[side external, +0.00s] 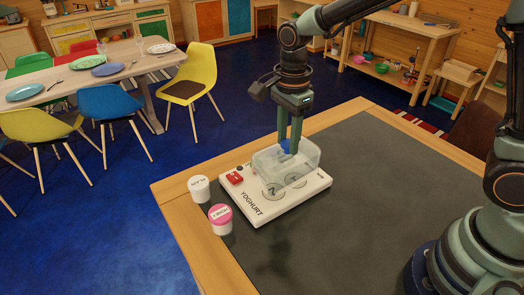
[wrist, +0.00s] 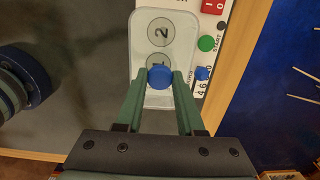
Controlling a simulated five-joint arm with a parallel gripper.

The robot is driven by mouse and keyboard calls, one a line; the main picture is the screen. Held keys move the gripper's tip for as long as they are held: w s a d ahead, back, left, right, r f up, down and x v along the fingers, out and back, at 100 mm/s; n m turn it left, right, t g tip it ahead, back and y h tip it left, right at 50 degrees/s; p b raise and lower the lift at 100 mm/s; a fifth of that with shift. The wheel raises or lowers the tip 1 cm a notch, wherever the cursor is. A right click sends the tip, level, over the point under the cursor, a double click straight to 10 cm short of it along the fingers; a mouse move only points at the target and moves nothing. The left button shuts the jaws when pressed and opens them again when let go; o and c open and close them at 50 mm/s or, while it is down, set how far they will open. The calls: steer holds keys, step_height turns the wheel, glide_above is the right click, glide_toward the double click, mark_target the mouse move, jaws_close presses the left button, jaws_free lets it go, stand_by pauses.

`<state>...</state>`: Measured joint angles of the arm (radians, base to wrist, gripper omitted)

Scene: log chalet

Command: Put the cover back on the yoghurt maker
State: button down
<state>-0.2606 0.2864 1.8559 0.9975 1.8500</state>
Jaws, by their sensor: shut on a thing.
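The yoghurt maker (side external: 285,204) is a white slab marked YOGHURT with a red switch (side external: 235,178), on the dark mat. The cover (side external: 308,158) is a clear box with a blue knob (wrist: 159,77). It is over the wells marked 1 and 2, which show through it. My gripper (side external: 291,149) points down from above and is shut on the knob. In the wrist view the cover (wrist: 177,42) lies beside the green START button (wrist: 206,43). I cannot tell whether its rim touches the slab.
A white-lidded jar (side external: 199,188) and a pink-lidded jar (side external: 220,219) stand left of the yoghurt maker near the wooden table edge. The dark mat (side external: 375,175) is clear to the right. A dining table (side external: 100,72) with chairs stands farther off across the blue floor.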

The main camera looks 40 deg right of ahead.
mark_target(287, 152)
steer(key=shift+f, duration=2)
steer(key=c, duration=0.5)
jaws_free()
steer(key=shift+f, duration=0.15)
